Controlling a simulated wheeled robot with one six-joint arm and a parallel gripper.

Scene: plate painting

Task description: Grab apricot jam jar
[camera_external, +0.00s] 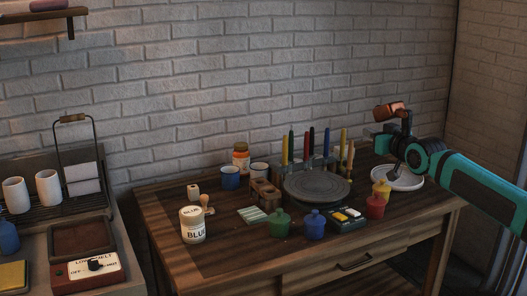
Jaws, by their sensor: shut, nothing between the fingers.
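My gripper (374,134) is raised above the back right of the table, well to the right of the jar. It is shut and empty; its fingertips are small and hard to make out.
A row of upright coloured tools (311,147) and a round grey turntable (317,187) stand between my gripper and the jar. A white tub marked BLUE (193,233) and several coloured pots are in front.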

